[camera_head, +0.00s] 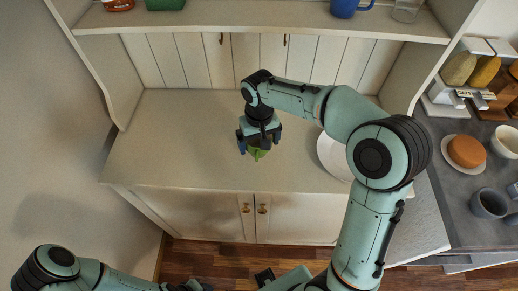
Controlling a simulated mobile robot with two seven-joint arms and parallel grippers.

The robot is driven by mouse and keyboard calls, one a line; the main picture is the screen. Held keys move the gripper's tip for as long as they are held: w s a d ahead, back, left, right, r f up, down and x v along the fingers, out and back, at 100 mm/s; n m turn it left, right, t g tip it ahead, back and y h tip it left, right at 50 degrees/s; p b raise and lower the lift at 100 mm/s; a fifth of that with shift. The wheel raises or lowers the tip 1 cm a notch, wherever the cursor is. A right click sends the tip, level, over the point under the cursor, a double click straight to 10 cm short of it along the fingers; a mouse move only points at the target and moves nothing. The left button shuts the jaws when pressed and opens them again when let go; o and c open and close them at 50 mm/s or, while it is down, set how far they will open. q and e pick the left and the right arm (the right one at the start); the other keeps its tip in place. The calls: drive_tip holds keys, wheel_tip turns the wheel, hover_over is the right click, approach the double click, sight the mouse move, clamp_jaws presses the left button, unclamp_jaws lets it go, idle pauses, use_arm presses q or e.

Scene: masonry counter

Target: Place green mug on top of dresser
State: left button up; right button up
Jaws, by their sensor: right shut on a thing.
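The dresser (178,130) is a pale cabinet with a wide bare top, double doors below and an open shelf above. My right gripper (258,146) points down over the middle of the dresser top and is shut on the green mug (257,154). I cannot tell whether the mug touches the surface. My left arm lies low at the bottom left, and its gripper (195,286) is partly cut off by the bottom edge.
A white plate (335,156) lies on the dresser top, partly behind my right arm. The upper shelf (255,22) holds a blue mug (345,7), a glass (406,10) and a green container (164,4). A grey counter with crockery and food adjoins at right. The dresser top's left side is clear.

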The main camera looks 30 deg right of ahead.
use_arm(q)
drive_tip(key=shift+s+f, duration=0.15)
drive_tip(key=shift+f, duration=0.1)
use_arm(e)
drive_tip(key=shift+f, duration=1.95)
drive_tip(key=shift+f, duration=0.2)
drive_tip(key=o, duration=0.8)
drive_tip(key=shift+r, duration=0.25)
use_arm(q)
drive_tip(key=shift+w+r+p, duration=0.65)
drive_tip(key=shift+w+r, duration=0.1)
drive_tip(key=shift+r, duration=0.3)
use_arm(e)
wheel_tip(320, 180, up, 12)
drive_tip(key=shift+f, duration=0.1)
